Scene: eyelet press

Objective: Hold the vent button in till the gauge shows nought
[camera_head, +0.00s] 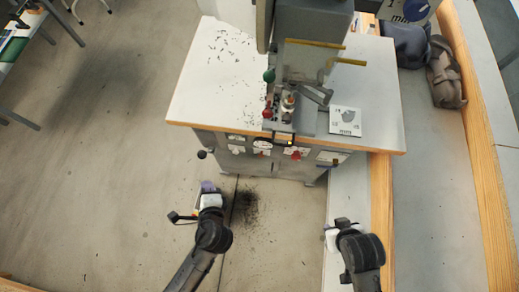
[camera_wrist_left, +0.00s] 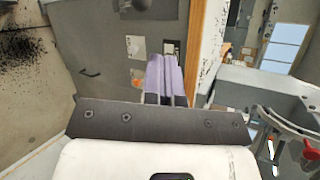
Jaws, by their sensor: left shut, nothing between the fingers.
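The press bench (camera_head: 320,168) has a dark front panel with several pale labels and small fittings. A round white dial that looks like the gauge (camera_head: 262,144) is on it; its needle is too small to read. A red round fitting (camera_head: 296,155) sits to its right; I cannot tell whether this is the vent button. In the left wrist view an orange-red fitting (camera_wrist_left: 137,80) shows left of the fingers. My left gripper (camera_head: 207,187) is shut and empty, apart from the panel and in front of its left part. Its purple fingers also show in the left wrist view (camera_wrist_left: 167,80). My right gripper (camera_head: 338,229) is lower right; its fingers are unclear.
The press (camera_head: 310,60) stands on the white bench top (camera_head: 215,80), with scattered dark bits and a printed card (camera_head: 345,121). A black ball knob (camera_head: 201,154) sticks out at the panel's left. Open floor (camera_head: 110,200) lies left; a wood-edged ledge (camera_head: 381,210) runs along the right.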

